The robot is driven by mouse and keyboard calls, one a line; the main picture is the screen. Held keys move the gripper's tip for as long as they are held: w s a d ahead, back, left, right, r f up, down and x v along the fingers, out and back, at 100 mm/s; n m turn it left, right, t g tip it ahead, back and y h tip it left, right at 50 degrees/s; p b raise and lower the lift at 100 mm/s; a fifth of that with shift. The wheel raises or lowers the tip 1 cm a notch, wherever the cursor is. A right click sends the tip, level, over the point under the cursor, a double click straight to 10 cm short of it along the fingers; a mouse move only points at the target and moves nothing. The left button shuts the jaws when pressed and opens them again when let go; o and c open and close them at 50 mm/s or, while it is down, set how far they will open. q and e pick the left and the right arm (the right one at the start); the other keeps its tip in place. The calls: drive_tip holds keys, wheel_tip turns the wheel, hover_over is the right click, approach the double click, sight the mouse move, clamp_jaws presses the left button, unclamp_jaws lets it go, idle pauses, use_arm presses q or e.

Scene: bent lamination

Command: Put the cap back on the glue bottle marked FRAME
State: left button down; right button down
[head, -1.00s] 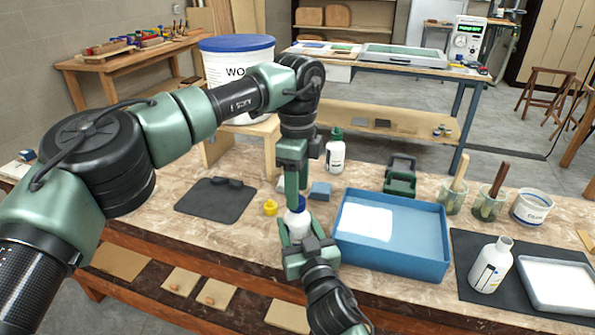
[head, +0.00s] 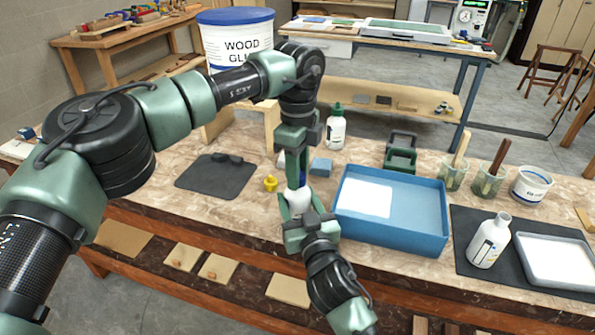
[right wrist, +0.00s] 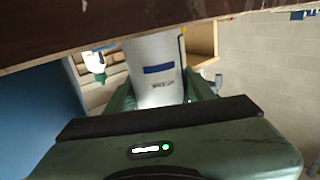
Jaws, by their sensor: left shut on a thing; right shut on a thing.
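My right gripper (head: 299,212) is shut around a white bottle (head: 297,200) near the table's front edge. In the right wrist view this bottle (right wrist: 155,65) stands between the green fingers, with a blue band and small print I cannot read. My left gripper (head: 298,182) points down directly above it, shut on a small blue cap (head: 302,180) mostly hidden by the fingers. The cap is at the bottle's top; I cannot tell whether it is seated. Another white bottle (head: 489,240), apparently without a cap, stands at the right. I cannot read FRAME on either.
A blue tray (head: 392,238) stands close to the right of my right gripper. A yellow piece (head: 270,183) and a dark mat (head: 216,177) lie to the left. A green-capped bottle (head: 336,131) stands behind. Brush jars (head: 453,174) are at the right.

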use_arm(q)
drive_tip(key=m, duration=1.1)
drive_tip(key=shift+m, duration=0.3)
drive_tip(key=m, duration=0.4)
drive_tip(key=shift+m, duration=0.4)
drive_tip(key=m, duration=0.4)
drive_tip(key=shift+m, duration=0.4)
drive_tip(key=m, duration=0.4)
drive_tip(key=shift+m, duration=0.3)
drive_tip(key=m, duration=1.6)
drive_tip(key=shift+m, duration=0.4)
drive_tip(key=c, duration=0.9)
unclamp_jaws()
drive_tip(key=shift+f, duration=0.1)
drive_tip(key=shift+c, duration=0.2)
